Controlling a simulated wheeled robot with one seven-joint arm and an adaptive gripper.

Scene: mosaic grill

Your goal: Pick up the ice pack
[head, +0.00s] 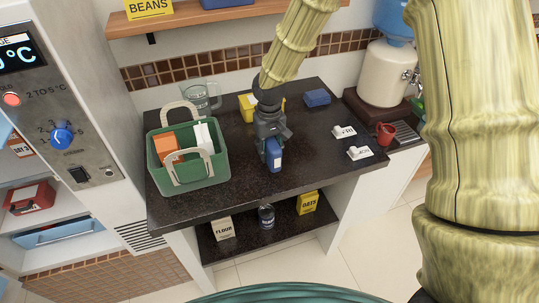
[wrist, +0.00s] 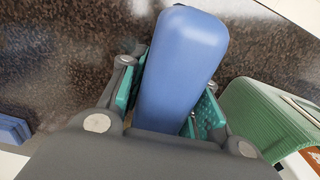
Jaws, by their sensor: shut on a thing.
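A blue block with rounded edges, which I take to be the ice pack (head: 275,158), is held upright between the fingers of my gripper (head: 269,137) over the dark countertop, near its front edge. In the wrist view the ice pack (wrist: 181,68) fills the space between the two teal finger pads, which press on its sides. I cannot tell whether its lower end touches the counter. A second blue block (head: 317,98) lies at the back right of the counter, and part of it shows at the left of the wrist view (wrist: 10,131).
A green basket (head: 216,173) holding an orange box and a white item stands on the left of the dark counter (head: 245,186). A glass jug (head: 197,97) and a yellow box (head: 246,107) are behind. White signs (head: 358,153) and a red mug (head: 386,132) are right.

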